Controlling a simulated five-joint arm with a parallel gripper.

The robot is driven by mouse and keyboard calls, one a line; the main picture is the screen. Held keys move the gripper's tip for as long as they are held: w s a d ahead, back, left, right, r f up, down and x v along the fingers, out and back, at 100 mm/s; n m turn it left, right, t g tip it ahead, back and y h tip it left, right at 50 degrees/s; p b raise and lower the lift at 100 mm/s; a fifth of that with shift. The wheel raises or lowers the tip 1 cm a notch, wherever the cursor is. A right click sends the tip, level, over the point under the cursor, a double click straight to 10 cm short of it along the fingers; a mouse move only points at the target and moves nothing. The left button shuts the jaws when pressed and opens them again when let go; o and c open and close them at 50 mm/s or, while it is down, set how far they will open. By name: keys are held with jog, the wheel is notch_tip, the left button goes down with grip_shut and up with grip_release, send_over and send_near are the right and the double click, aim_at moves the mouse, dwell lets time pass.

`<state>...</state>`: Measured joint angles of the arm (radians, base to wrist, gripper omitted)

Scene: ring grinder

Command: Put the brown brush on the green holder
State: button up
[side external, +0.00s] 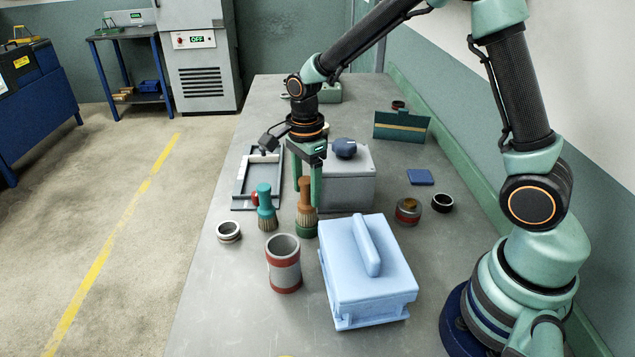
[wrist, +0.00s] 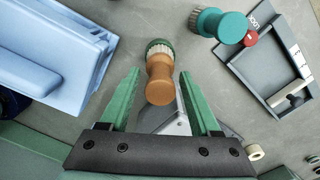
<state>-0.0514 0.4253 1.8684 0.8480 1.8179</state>
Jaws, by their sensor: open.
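The brown brush (side external: 306,200) stands bristles down on the round green holder (side external: 307,231), about upright. The wrist view shows the brush's brown handle (wrist: 160,82) pointing at the camera, with its bristles over the green holder (wrist: 158,42). My gripper (side external: 306,188) is open, its two green fingers pointing down on either side of the handle. In the wrist view my gripper (wrist: 160,75) has gaps between both fingers and the handle.
A teal brush (side external: 265,205) stands just left. A grey-red cup (side external: 283,265) and a light blue lidded box (side external: 368,275) are in front. A grey box (side external: 347,185) is behind, a grey tray (side external: 243,180) at back left. Rings and a jar lie around. The front left table is clear.

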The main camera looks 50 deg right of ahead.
notch_tip(320, 180, up, 11)
jog(key=shift+r, duration=0.1)
jog(key=s+d+r+n+t, duration=0.1)
jog(key=s+r+n+t, duration=0.1)
jog(key=s+n, duration=0.4)
jog(key=s+d+r+n+t, duration=0.1)
jog(key=s+n, duration=0.5)
jog(key=n, duration=0.8)
jog(key=r+t, duration=0.1)
jog(key=t, duration=0.1)
jog(key=shift+s+r+t, duration=0.2)
jog(key=shift+s+t, duration=0.05)
jog(key=shift+t, duration=0.05)
